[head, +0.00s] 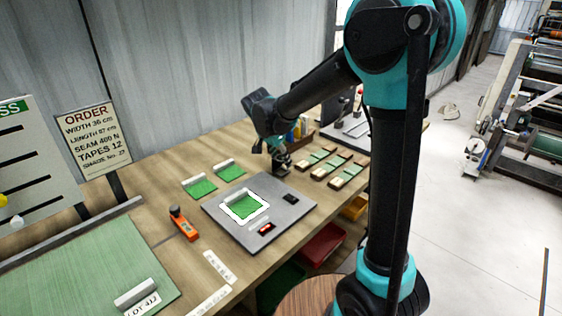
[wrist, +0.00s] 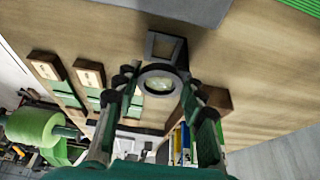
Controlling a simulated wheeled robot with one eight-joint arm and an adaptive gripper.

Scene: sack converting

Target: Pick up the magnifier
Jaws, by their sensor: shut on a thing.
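The magnifier (wrist: 166,47) looks like a small dark folding stand with a square frame and a round lens ring. It sits between the fingers of my gripper (wrist: 158,86) in the wrist view, and the fingers are closed on its sides. In the head view my gripper (head: 279,160) is low over the wooden table (head: 165,250), behind the grey plate. The magnifier shows there only as a small dark shape (head: 281,170) under the fingers. I cannot tell whether it touches the table.
A grey plate (head: 285,222) with a white-framed green swatch (head: 243,206) lies in front. Wooden blocks with green strips (head: 325,166) lie close on the right. Two green swatches (head: 200,188) and an orange tool (head: 184,224) lie left. Bare table lies between them.

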